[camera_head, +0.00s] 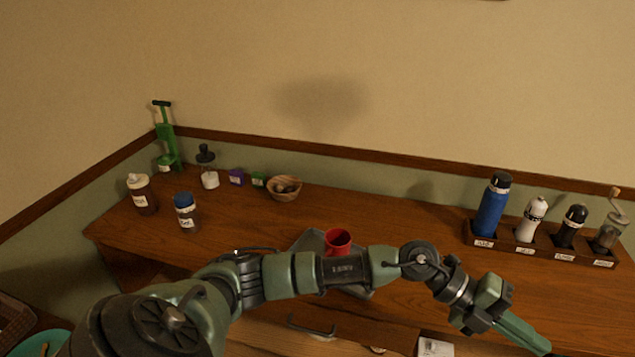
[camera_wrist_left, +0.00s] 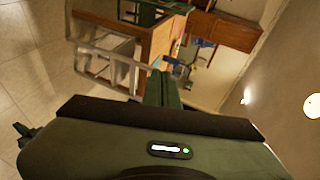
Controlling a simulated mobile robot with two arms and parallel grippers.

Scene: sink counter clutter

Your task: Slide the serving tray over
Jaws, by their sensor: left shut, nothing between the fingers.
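A grey serving tray (camera_head: 305,242) lies on the wooden counter near its front middle. A red mug (camera_head: 338,242) stands on it. My left arm crosses in front of the tray and hides much of its near side. My left gripper (camera_head: 546,348) is to the right of the tray, well apart from it, over the right front of the counter. Its fingers are shut and empty. The left wrist view shows the shut green fingers (camera_wrist_left: 162,90) pointing out into the room, with no tray recognizable there. My right gripper is not in view.
A rack (camera_head: 510,244) with a blue bottle (camera_head: 491,208) and shakers stands at the right back. A wooden bowl (camera_head: 284,189), small boxes and several bottles stand at the left back. The counter (camera_head: 400,217) between the bowl and the rack is bare.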

